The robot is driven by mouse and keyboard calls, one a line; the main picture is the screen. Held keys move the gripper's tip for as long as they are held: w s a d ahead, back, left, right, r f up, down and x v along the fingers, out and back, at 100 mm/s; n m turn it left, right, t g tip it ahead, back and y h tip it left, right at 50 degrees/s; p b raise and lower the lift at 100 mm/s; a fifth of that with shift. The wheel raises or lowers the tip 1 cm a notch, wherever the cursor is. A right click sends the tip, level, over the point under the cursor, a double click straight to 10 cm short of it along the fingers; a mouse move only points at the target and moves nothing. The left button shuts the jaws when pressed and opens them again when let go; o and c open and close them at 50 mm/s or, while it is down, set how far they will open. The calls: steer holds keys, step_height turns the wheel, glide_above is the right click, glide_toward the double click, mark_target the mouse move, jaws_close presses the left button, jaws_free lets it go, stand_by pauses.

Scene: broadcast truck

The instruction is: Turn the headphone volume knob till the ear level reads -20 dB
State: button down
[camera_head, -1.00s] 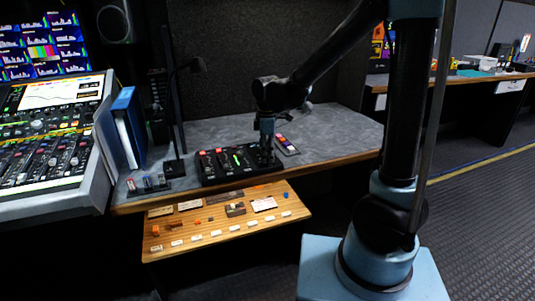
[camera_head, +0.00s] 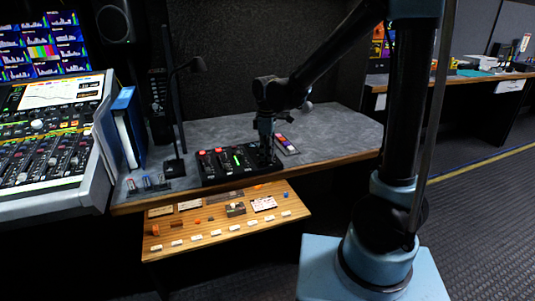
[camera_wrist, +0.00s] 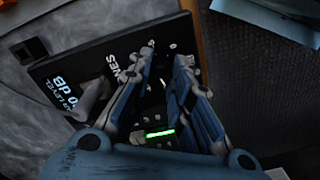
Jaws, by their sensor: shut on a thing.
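The black headphone control box (camera_head: 222,178) lies on the grey desk, and my gripper (camera_head: 267,158) points down onto its right end. In the wrist view my gripper (camera_wrist: 168,52) is shut on the headphone volume knob, which its fingers hide almost wholly. The ear level display (camera_wrist: 66,92) on the box's dark face shows white characters ending in "0 dB". The characters before that are covered, so the full reading cannot be told. Part of a "HEADPHONES" label shows beside the fingers. A green lit bar (camera_wrist: 160,133) glows between the fingers' bases.
A desk microphone (camera_head: 178,120) and blue binder (camera_head: 128,125) stand left of the box. A wooden shelf (camera_head: 215,235) with labels juts out below. The desk at right is clear.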

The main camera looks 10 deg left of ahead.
steer(key=shift+w, duration=0.1)
steer(key=c, duration=1.4)
jaws_free()
steer(key=shift+c, duration=0.2)
step_height(320, 180, up, 12)
steer(key=shift+d, duration=0.1)
